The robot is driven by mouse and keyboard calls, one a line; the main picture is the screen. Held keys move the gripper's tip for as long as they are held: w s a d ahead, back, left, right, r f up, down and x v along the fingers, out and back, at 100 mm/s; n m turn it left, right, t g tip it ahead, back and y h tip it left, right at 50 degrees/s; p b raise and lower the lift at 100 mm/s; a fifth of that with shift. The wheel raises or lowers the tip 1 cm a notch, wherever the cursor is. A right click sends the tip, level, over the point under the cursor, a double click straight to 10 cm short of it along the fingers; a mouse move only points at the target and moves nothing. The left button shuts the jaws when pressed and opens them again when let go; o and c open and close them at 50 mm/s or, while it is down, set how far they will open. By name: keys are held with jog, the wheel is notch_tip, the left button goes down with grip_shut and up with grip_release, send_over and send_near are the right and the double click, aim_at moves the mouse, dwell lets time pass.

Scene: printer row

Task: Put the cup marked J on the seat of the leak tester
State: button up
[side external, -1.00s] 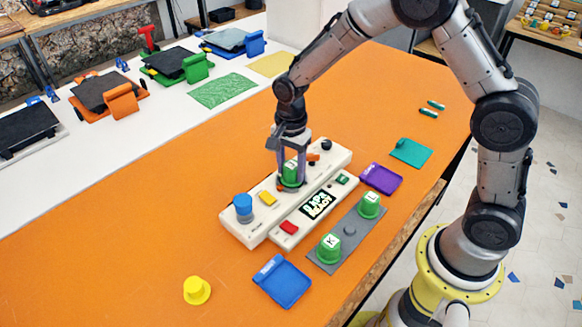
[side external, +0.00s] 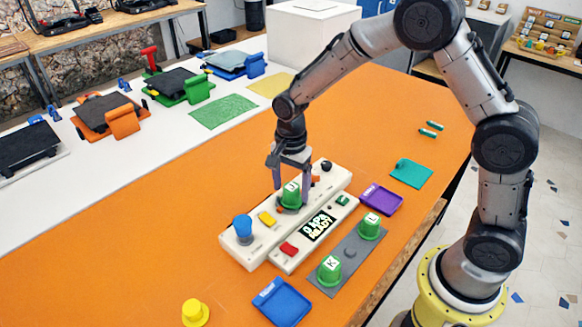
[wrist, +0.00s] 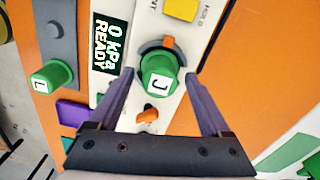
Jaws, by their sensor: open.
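The green cup marked J (side external: 291,195) stands upright on the seat of the white leak tester (side external: 242,254). It also shows in the wrist view (wrist: 160,76), with the orange-marked ring of the seat (wrist: 168,43) around its base. My gripper (side external: 291,180) is open above the cup, with its purple fingers apart on either side. In the wrist view my gripper (wrist: 158,98) has clear gaps between both fingers and the cup. The tester's display (side external: 317,225) reads 0 kPa READY.
Green cups K (side external: 330,271) and L (side external: 370,226) stand on a grey strip (side external: 350,268) before the tester. A blue knob (side external: 243,228) rises at the tester's left. A blue tray (side external: 281,302) and purple tray (side external: 381,199) lie nearby.

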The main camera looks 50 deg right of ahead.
aim_at(291, 188)
notch_tip(291, 188, up, 11)
dwell(0.3)
jog(key=s+d+r+n+t, duration=0.1)
jog(key=s+r+n+t, duration=0.1)
jog(key=s+n, duration=0.3)
jog(key=s+d+r+n+t, duration=0.1)
jog(key=s+n, duration=0.4)
jog(key=s, duration=0.6)
jog(key=s+d+r+n+t, duration=0.2)
jog(key=s+r+n, duration=0.2)
jog(key=s, duration=0.4)
jog(key=shift+s+d+r+n+t, duration=0.3)
jog(key=shift+d+r+n, duration=0.05)
jog(key=shift+n, duration=0.55)
